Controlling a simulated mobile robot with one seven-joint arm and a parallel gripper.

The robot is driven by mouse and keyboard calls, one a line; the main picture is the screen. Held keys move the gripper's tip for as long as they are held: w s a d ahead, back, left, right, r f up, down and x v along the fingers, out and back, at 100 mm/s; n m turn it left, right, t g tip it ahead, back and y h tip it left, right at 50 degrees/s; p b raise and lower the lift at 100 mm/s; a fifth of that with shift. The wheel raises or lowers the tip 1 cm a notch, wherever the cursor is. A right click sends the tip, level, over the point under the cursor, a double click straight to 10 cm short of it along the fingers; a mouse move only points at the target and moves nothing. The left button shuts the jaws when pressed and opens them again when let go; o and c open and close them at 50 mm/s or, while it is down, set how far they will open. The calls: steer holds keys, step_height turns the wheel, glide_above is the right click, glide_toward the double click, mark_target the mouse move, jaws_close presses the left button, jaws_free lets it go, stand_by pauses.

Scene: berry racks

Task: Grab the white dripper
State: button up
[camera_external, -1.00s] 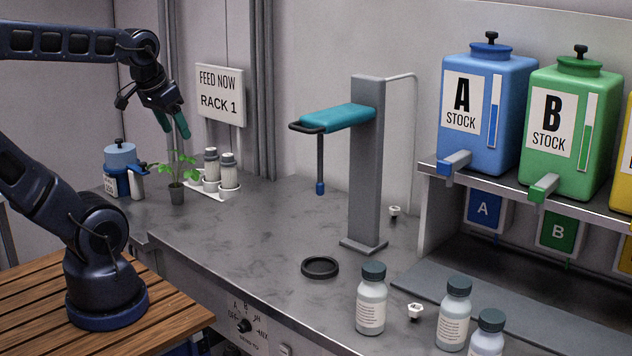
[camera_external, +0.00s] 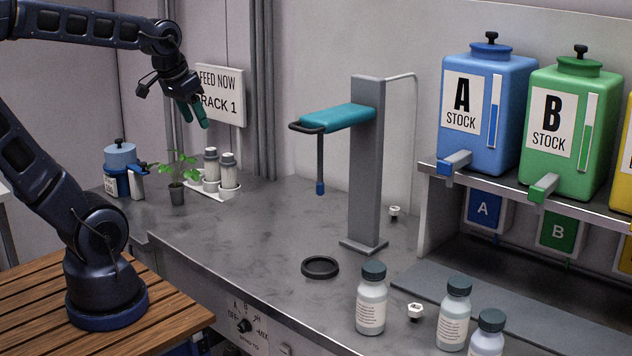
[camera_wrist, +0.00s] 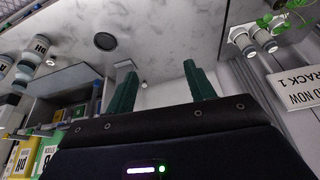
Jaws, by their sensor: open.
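Two small white pieces that look like drippers lie on the grey counter. One white dripper (camera_external: 415,311) is at the front between the bottles, and another (camera_external: 394,212) is behind the foot of the grey post. I cannot tell from these views which one the task means. My gripper (camera_external: 195,121) is open and empty, high in front of the rack sign, far to the left of both pieces. Its green fingers (camera_wrist: 160,82) stand apart with nothing between them in the wrist view.
A grey post (camera_external: 366,165) with a teal arm stands mid-counter, beside a black ring (camera_external: 320,267). Several capped bottles (camera_external: 371,300) stand near the front dripper. Stock tanks (camera_external: 488,110) sit on a shelf at right. A potted plant (camera_external: 177,190) is below my gripper.

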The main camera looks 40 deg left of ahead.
steer(key=w+d+m, duration=0.2)
steer(key=w+d, duration=0.1)
steer(key=w, duration=0.9)
steer(key=m+g+h, duration=0.1)
steer(key=m+h, duration=0.2)
steer(key=m, duration=0.2)
glide_above(393, 208)
steer(key=s+a, duration=0.1)
step_height(393, 208, down, 29)
steer(key=shift+s+r, duration=0.1)
steer(key=shift+s, duration=0.05)
steer(key=shift+s+a+x, duration=0.1)
steer(key=shift+a+x, duration=0.05)
steer(key=shift+x, duration=1.15)
steer(key=shift+s+a+x, duration=0.15)
steer(key=shift+x, duration=1.1)
steer(key=shift+c, duration=0.4)
steer(key=c, duration=1)
